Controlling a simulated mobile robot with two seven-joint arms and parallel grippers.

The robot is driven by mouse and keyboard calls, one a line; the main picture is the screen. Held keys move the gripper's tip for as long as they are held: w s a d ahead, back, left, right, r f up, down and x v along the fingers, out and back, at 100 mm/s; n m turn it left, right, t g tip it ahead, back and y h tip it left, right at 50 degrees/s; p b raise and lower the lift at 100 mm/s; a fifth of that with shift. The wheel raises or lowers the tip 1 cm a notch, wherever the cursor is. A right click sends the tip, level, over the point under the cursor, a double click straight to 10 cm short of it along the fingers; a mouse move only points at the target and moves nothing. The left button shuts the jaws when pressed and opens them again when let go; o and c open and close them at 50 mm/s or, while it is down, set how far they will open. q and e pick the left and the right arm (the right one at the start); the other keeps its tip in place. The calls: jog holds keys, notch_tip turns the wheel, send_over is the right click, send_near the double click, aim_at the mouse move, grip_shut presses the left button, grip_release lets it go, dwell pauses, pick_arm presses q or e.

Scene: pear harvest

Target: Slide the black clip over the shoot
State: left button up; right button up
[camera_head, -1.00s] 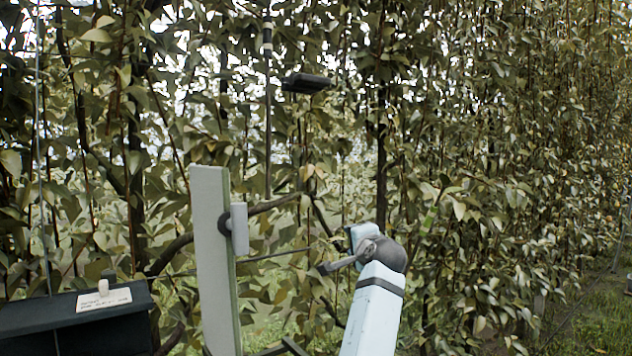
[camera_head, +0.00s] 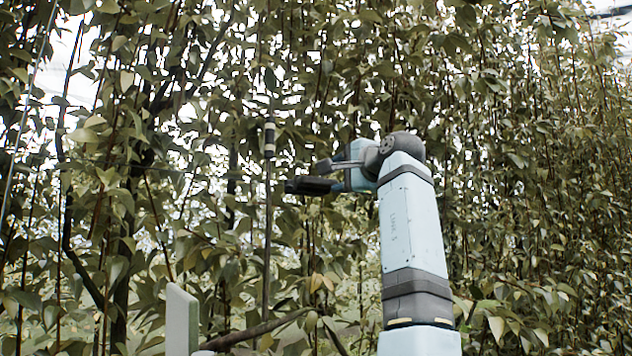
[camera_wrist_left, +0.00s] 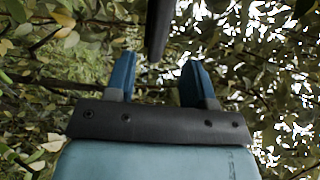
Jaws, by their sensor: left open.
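The black clip (camera_head: 308,185) is a dark flat piece among the leaves, just right of the shoot. The shoot (camera_head: 267,220) is a thin, upright dark stem with a black and white banded part (camera_head: 269,137) on it. A gap shows between clip and shoot in the head view. My left gripper (camera_head: 332,186) is at the clip's right end. In the left wrist view its blue fingers (camera_wrist_left: 160,66) stand apart, and the dark clip (camera_wrist_left: 159,30) reaches from the top down between their tips. It seems not to be gripped. My right gripper is out of view.
Dense leaves and branches (camera_head: 500,180) fill the row behind and to the right. A pale upright board (camera_head: 181,322) stands at lower left. A thicker branch (camera_head: 250,332) runs low behind the shoot. A thin wire (camera_head: 30,105) crosses the upper left.

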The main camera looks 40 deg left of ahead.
aim_at(315, 188)
pick_arm(q)
jog(key=p+x, duration=0.2)
jog(key=x, duration=0.7)
jog(key=shift+w+a+p, duration=0.25)
jog(key=shift+a+p, duration=0.1)
jog(key=shift+w+a+f, duration=0.1)
jog(key=shift+w+a, duration=0.05)
jog(key=shift+a, duration=0.25)
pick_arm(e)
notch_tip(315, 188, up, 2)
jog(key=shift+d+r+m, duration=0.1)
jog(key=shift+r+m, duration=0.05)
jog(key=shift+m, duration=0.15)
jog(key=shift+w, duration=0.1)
